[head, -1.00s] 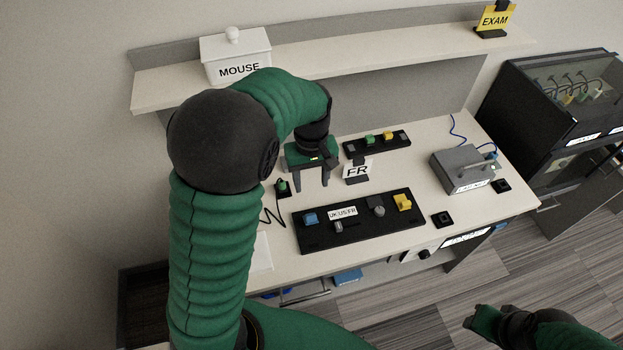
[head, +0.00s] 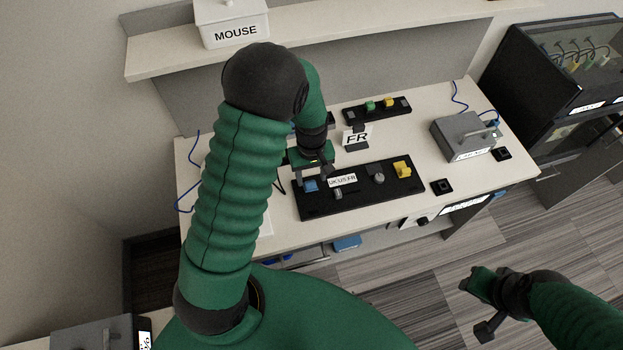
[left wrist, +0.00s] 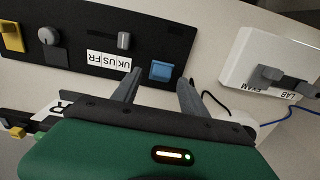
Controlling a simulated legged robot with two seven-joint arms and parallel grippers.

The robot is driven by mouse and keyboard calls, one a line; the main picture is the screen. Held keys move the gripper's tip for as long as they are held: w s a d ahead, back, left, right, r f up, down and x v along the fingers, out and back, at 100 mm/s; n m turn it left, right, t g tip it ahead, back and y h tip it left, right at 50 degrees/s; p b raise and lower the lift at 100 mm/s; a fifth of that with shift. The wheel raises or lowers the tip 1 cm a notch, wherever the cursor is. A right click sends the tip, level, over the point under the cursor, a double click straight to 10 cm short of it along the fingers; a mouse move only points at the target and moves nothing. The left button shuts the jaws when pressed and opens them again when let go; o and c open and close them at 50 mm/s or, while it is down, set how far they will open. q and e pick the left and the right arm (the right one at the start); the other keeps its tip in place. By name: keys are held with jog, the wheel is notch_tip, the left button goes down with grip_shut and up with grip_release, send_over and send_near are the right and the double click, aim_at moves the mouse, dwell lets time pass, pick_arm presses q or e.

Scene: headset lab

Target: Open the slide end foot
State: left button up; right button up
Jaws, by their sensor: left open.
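A black panel (head: 350,205) on the desk carries a blue block (head: 311,185), a grey slider (head: 338,193) by a UK US FR label, a grey knob (head: 378,178) and a yellow block (head: 402,170). My left gripper (head: 311,174) is open and points down at the blue block's end. In the left wrist view its fingertips (left wrist: 160,77) appear on either side of the blue block (left wrist: 161,71); I cannot tell whether they touch it. The slider (left wrist: 124,40) stands beside the label. My right gripper (head: 480,300) hangs over the floor; its jaw state is unclear. No part is marked "foot".
A white box (left wrist: 250,60) labelled LAB and EXAM, with grey sliders, lies beside the panel. An FR sign (head: 357,138), a smaller black panel (head: 377,111) and a grey box (head: 464,136) stand behind and right. A shelf (head: 330,44) overhangs the desk's back.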

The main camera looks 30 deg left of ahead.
aim_at(310, 182)
pick_arm(q)
jog(key=shift+a+f, duration=0.2)
jog(key=shift+f, duration=1.35)
jog(key=shift+c, duration=0.4)
jog(key=shift+r, duration=0.1)
grip_shut()
